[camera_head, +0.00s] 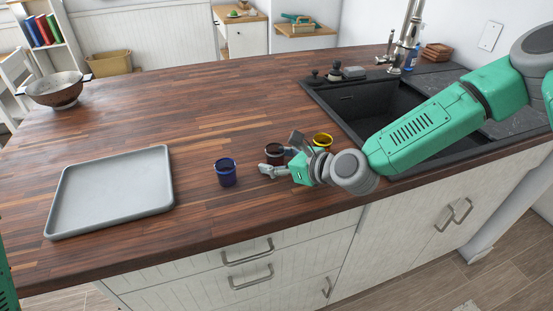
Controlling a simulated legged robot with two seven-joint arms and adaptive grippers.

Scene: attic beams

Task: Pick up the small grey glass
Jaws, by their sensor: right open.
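A small dark greyish glass (273,152) stands on the wooden countertop (200,110), partly covered by my right gripper. My right gripper (280,155) is open, with its fingers spread at this glass, one on the near side and one toward the far right. Whether a finger touches the glass, I cannot tell. A blue glass (226,173) stands apart to the left of the gripper. A yellow glass (323,141) stands just behind the gripper, on its right, partly hidden. My left gripper is not in view.
A grey tray (110,190) lies on the left of the countertop. A metal colander (57,91) stands at the far left. A black sink (372,107) with a tall faucet (402,40) is at the right. The middle and back of the countertop are clear.

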